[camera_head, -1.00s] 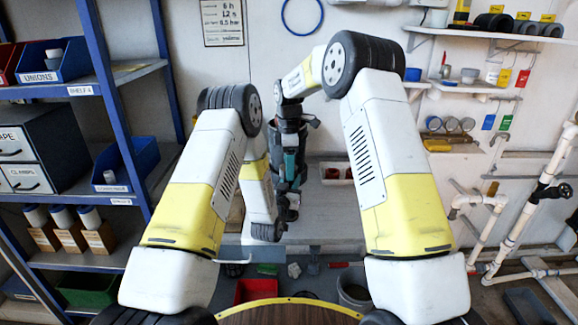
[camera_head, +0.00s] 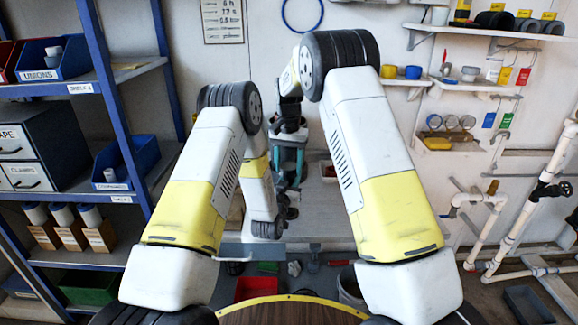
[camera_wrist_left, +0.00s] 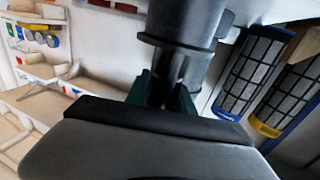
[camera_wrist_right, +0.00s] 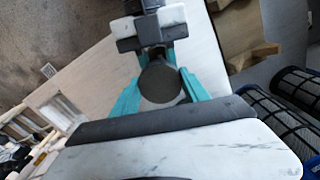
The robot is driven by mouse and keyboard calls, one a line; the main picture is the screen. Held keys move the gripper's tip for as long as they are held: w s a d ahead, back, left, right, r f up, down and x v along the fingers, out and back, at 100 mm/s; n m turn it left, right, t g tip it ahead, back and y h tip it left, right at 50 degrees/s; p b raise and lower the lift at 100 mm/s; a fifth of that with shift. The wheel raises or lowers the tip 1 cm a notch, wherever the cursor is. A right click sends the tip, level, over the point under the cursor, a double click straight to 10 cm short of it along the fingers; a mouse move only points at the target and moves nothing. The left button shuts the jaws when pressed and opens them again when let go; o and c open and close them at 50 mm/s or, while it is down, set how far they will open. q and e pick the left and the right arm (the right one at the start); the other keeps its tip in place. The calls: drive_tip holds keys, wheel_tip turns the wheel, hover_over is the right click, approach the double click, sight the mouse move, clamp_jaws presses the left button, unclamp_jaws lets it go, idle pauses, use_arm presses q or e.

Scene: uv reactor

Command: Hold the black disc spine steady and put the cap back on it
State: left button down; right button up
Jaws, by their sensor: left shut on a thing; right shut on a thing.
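My right gripper (camera_head: 290,165) has teal fingers and hangs above the bench in the middle of the head view. In the right wrist view its fingers (camera_wrist_right: 160,88) are shut on the round, grey-topped cap (camera_wrist_right: 162,84). My left gripper (camera_head: 288,207) is just below it in the head view, small and partly hidden. In the left wrist view its dark green fingers (camera_wrist_left: 165,95) are shut on the black disc spine (camera_wrist_left: 187,22), a ribbed black cylinder with a narrower neck. Whether the cap touches the spine is hidden.
Dark mesh cylinders with blue and yellow end rings (camera_wrist_left: 250,70) lie close beside the spine in the left wrist view. The bench (camera_head: 325,232) is mostly bare. A blue-framed shelf (camera_head: 110,100) stands at left, and white pipework (camera_head: 520,215) at right.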

drive_tip(key=m, duration=1.4)
drive_tip(key=shift+w+m, duration=0.1)
drive_tip(key=shift+m, duration=0.2)
drive_tip(key=m, duration=1.1)
drive_tip(key=shift+m, duration=0.3)
drive_tip(key=m, duration=0.3)
drive_tip(key=shift+m, duration=0.3)
drive_tip(key=shift+w, duration=0.1)
drive_tip(key=o, duration=1.3)
